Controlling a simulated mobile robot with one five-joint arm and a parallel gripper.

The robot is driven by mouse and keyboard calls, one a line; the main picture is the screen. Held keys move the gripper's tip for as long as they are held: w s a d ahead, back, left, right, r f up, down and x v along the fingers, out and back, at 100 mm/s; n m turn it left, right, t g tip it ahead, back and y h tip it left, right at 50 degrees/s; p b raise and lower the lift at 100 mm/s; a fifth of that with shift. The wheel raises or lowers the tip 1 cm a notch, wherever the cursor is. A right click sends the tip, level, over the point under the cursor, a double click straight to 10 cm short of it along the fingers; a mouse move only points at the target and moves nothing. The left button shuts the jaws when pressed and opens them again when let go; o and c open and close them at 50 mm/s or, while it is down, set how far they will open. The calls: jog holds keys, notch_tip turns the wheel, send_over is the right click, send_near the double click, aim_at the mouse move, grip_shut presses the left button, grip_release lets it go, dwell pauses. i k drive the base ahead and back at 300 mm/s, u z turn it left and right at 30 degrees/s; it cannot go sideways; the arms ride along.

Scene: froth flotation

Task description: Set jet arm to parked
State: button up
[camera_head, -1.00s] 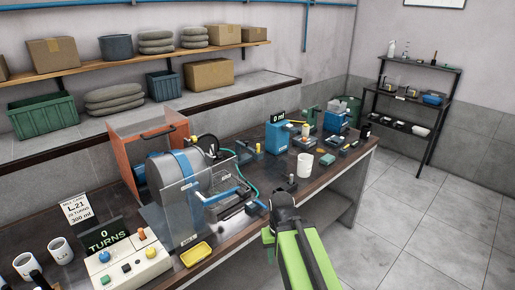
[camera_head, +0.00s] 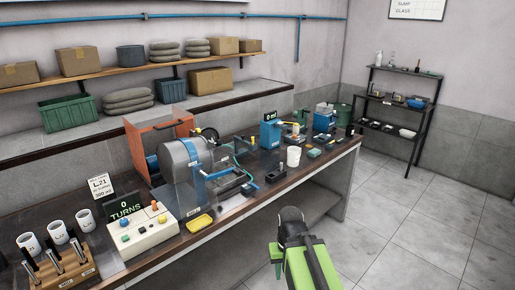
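A grey drum mill (camera_head: 176,160) stands on the long dark bench, with a clear guard in front of it and an orange frame (camera_head: 150,140) behind. A bar with a blue handle (camera_head: 221,173) sticks out to the right of the drum. I cannot tell whether this bar is the jet arm, and its set position is too small to read. My green and black arm (camera_head: 297,255) is in the lower middle, in front of the bench and apart from the machines.
A white control box (camera_head: 148,232), a yellow tray (camera_head: 200,223), white mugs (camera_head: 84,220) and a wooden tool rack (camera_head: 62,276) stand at the left. A blue unit with a "0 ml" display (camera_head: 270,133) and a white cup (camera_head: 293,156) are farther right. Floor right of the bench is clear.

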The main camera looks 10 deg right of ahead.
aim_at(252, 148)
jog(key=u, duration=0.2)
jog(key=i, duration=0.85)
jog(key=u, duration=4.5)
jog(key=i, duration=0.1)
jog(key=z, duration=2.5)
jog(key=k, duration=0.15)
jog(key=u, duration=1.9)
jog(key=k, duration=2.95)
